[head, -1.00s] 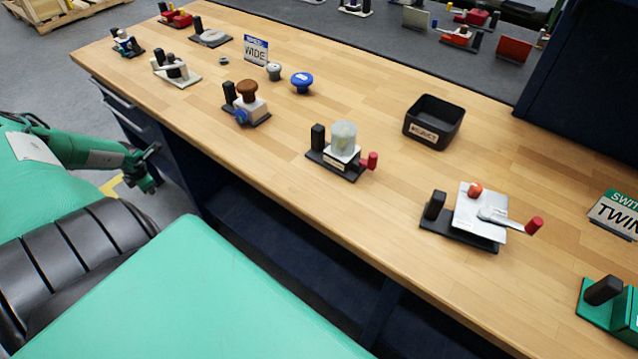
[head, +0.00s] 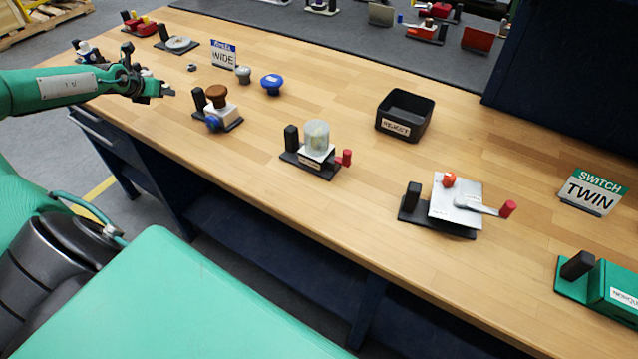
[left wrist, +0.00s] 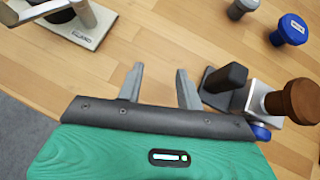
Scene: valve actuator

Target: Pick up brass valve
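Nothing in view is clearly brass, so I cannot tell which item is the brass valve. A brown-knobbed unit (head: 219,108) with a white body, black post and blue side knob stands upright on the bench; in the left wrist view its brown knob (left wrist: 295,101) is at the right edge. My left gripper (head: 160,90) is over the bench's left part, to the left of that unit. In the left wrist view the left gripper (left wrist: 159,85) has its two fingers apart, with only bare wood between them. My right gripper is out of view.
A blue knob (head: 271,83) and a grey knob (head: 243,75) stand near the WIDE sign (head: 223,55). A clear-cupped unit (head: 316,137), a black REJECT bin (head: 404,114) and a silver-plate lever unit (head: 455,200) stand to the right. Bare wood lies between them.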

